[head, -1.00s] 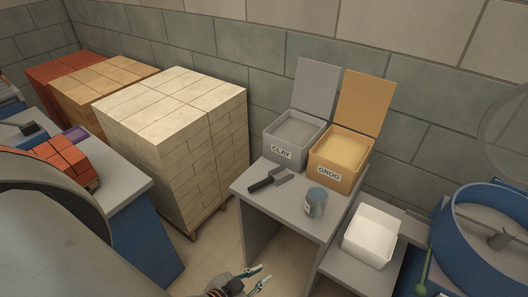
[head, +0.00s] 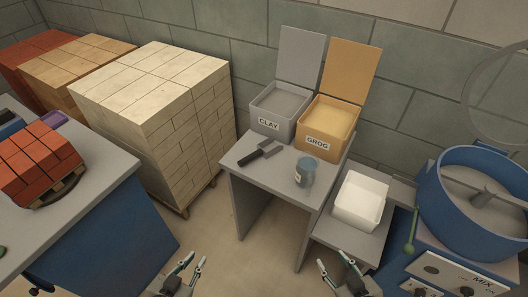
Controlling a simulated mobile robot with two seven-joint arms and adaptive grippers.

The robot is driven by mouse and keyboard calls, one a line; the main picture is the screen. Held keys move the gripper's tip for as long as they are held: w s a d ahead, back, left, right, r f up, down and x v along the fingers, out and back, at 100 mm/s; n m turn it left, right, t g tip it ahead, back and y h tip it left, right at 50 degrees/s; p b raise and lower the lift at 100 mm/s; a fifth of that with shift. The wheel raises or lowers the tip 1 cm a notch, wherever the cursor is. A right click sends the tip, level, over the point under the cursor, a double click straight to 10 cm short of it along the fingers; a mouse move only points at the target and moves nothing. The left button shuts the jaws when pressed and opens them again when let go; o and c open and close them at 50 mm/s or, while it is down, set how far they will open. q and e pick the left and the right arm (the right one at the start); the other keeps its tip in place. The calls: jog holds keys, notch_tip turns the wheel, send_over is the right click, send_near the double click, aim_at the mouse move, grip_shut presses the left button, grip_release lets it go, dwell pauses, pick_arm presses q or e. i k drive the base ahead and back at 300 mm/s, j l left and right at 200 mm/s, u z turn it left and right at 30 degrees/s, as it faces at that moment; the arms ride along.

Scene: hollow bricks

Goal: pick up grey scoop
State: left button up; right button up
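The grey scoop (head: 270,149) lies flat on the small grey table (head: 243,163), its dark handle pointing to the lower left. It is in front of the grey CLAY bin (head: 265,125). My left gripper (head: 191,260) is at the bottom of the head view, open and empty, below the table and apart from the scoop. My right gripper (head: 333,261) is at the bottom right of centre, also open and empty, in front of the lower shelf.
A yellow GROG bin (head: 317,143) and a glass jar (head: 305,173) share the table. A white tub (head: 361,203) sits on the lower shelf beside a blue mixer (head: 436,205). Stacked pale bricks (head: 160,120) stand left. Floor in front is clear.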

aim_at(267, 147)
jog(key=z, duration=1.8)
jog(key=u, duration=1.8)
jog(key=i+j+u, duration=0.1)
jog(key=j+u, duration=0.2)
jog(key=j, duration=0.2)
jog(key=i+j+u, duration=0.1)
jog(key=j+u, duration=0.25)
jog(key=j, duration=0.15)
